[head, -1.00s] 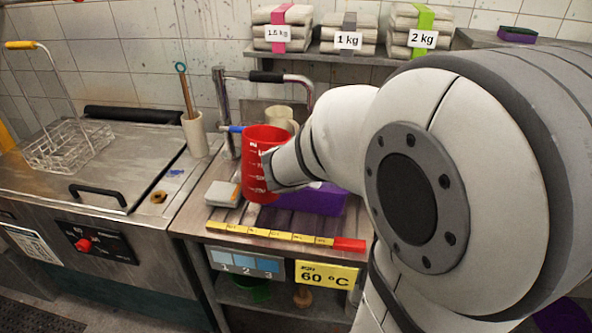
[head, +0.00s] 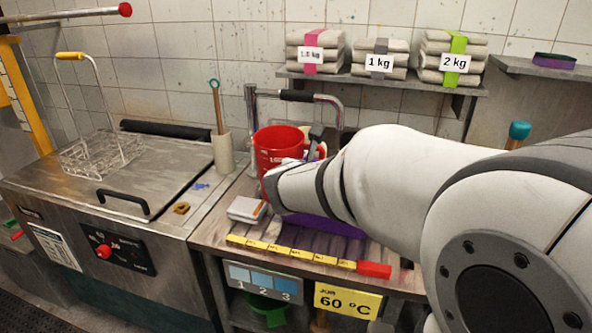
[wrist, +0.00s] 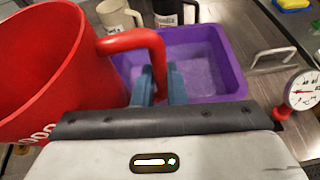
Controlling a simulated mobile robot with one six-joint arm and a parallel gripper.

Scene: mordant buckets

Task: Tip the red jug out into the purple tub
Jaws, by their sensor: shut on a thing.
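The red jug (head: 276,149) is in my gripper, above the counter in the head view and looking roughly upright. In the wrist view the jug (wrist: 40,65) fills the left side, its handle (wrist: 130,40) toward the middle. My gripper (wrist: 157,88) is shut on that handle; in the head view the fingers are mostly hidden by my arm. The purple tub (head: 325,226) is largely hidden behind my arm in the head view. In the wrist view the tub (wrist: 238,70) lies just right of the jug, with a pale purple, liquid-looking surface inside. The jug's contents are not visible.
A tap (head: 337,108) stands behind the jug. Cream (wrist: 115,15) and dark mugs (wrist: 170,12) stand behind the tub. A dial thermometer (wrist: 302,90) is at its right. A small grey scale (head: 247,209) sits left of it. A yellow strip (head: 290,250) runs along the counter front.

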